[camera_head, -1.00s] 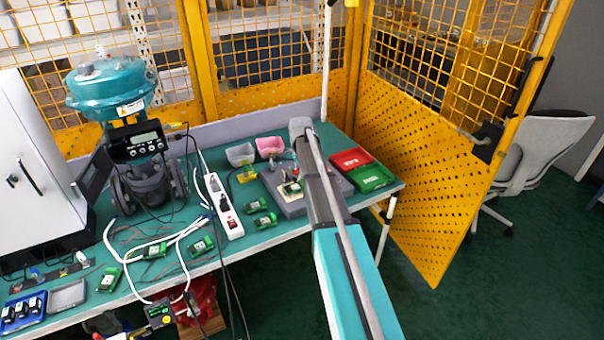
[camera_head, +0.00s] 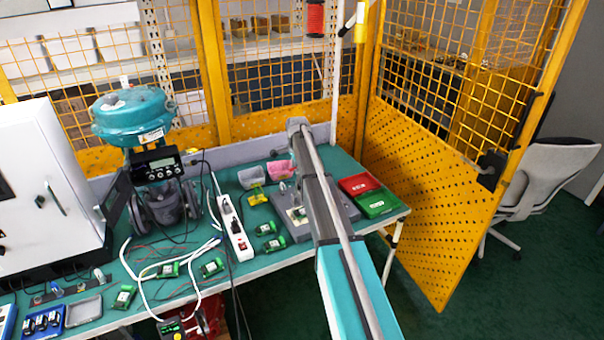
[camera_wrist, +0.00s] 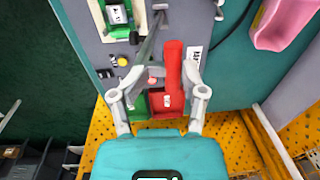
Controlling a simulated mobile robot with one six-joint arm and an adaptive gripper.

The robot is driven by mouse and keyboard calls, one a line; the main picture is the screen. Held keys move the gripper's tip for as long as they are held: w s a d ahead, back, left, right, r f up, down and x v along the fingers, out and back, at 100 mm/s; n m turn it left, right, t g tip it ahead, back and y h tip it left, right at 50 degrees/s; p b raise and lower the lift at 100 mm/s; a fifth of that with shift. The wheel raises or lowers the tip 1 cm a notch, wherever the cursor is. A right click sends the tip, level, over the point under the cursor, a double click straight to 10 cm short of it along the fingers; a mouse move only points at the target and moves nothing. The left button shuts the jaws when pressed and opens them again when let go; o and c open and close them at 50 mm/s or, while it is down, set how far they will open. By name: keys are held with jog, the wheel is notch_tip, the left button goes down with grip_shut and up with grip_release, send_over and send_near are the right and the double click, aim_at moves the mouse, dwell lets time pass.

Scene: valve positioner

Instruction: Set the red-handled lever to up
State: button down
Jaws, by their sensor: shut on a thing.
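The red-handled lever (camera_wrist: 173,62) shows in the wrist view, its thick red handle lying along the grey panel (camera_wrist: 95,20). My gripper (camera_wrist: 160,78) has one finger on each side of the handle and is shut on it. The right finger lies close against the red handle; the left finger's contact is hard to make out. In the head view the grey panel (camera_head: 284,204) lies on the green table, partly covered by my arm. The lever and my fingers are hidden there behind the arm.
A red bin (camera_head: 359,184) and a green bin (camera_head: 378,204) stand right of the panel. A pink bin (camera_head: 279,170) stands behind it. A white power strip (camera_head: 236,232) and green modules (camera_head: 270,245) lie left. Yellow mesh fencing (camera_head: 420,190) closes the back and right.

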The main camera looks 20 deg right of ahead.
jog(key=w+f, duration=0.2)
jog(key=w, duration=0.5)
jog(key=shift+a+f+b, duration=0.25)
jog(key=shift+a+b, duration=0.15)
jog(key=shift+b, duration=0.05)
jog(key=c, duration=0.6)
grip_release()
jog(key=shift+w, duration=0.1)
jog(key=shift+w+a+r, duration=0.1)
jog(key=shift+w+a, duration=0.2)
jog(key=shift+w, duration=2.3)
jog(key=shift+w+a+r, duration=0.1)
jog(key=shift+w+a, duration=0.25)
jog(key=shift+w, duration=2.2)
jog(key=shift+w+a, duration=0.3)
jog(key=shift+w, duration=2.3)
jog(key=shift+r+p, duration=0.1)
jog(key=shift+p, duration=0.2)
